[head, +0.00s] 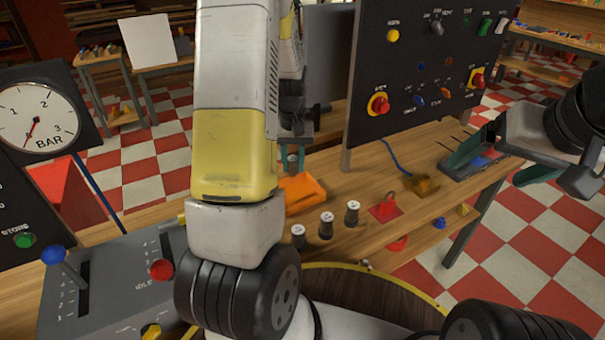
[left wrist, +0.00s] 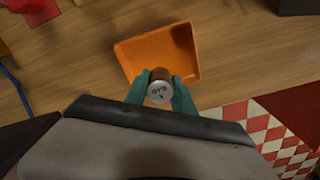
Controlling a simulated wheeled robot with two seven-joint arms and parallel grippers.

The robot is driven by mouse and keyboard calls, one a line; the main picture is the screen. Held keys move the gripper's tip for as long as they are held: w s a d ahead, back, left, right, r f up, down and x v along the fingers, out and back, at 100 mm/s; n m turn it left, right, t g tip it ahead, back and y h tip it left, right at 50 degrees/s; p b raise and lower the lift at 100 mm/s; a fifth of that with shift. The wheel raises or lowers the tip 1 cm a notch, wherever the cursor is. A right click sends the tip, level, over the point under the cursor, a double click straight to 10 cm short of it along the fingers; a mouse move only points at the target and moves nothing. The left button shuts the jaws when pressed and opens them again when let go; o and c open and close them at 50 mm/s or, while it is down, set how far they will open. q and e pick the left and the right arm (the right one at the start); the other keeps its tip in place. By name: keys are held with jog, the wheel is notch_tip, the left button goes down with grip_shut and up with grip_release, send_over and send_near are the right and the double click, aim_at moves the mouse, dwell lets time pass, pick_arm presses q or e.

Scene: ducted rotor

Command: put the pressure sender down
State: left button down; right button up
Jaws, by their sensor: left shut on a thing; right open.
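My left gripper (head: 289,160) is shut on the pressure sender (left wrist: 159,92), a small brown cylinder with a silver lettered top. In the left wrist view it sits upright between the teal fingertips (left wrist: 158,90), over the near edge of an orange tray (left wrist: 125,58). I cannot tell whether it touches the tray. In the head view the orange tray (head: 305,188) lies on the wooden bench, partly hidden by my left arm, and the sender is mostly hidden. My right gripper (head: 500,160) is open and empty at the right, near the bench's right end.
Several dark cylinders with silver tops, one of them here (head: 326,224), stand in front of the orange tray. A black control panel (head: 420,70) rises behind the bench.

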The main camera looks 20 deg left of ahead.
aim_at(293, 158)
pick_arm(q)
notch_tip(293, 158, down, 8)
jog(key=shift+f, duration=0.1)
jog(key=c, duration=1.1)
grip_release()
jog(key=shift+o, duration=0.2)
notch_tip(293, 158, up, 12)
jog(key=shift+f, duration=0.1)
jog(key=s+d+r+m+t, duration=0.1)
jog(key=s+d+r+t, duration=0.1)
jog(key=s+d+r, duration=0.2)
jog(key=s+d+r+m+t+h, duration=0.1)
jog(key=s+d+r, duration=0.3)
jog(key=s+r, duration=0.5)
jog(key=s+d+r+m+t+h, duration=0.1)
jog(key=s+d+r+m+t, duration=0.1)
jog(key=s+r, duration=0.5)
jog(key=shift+d+t, duration=0.6)
jog(key=shift+d, duration=0.35)
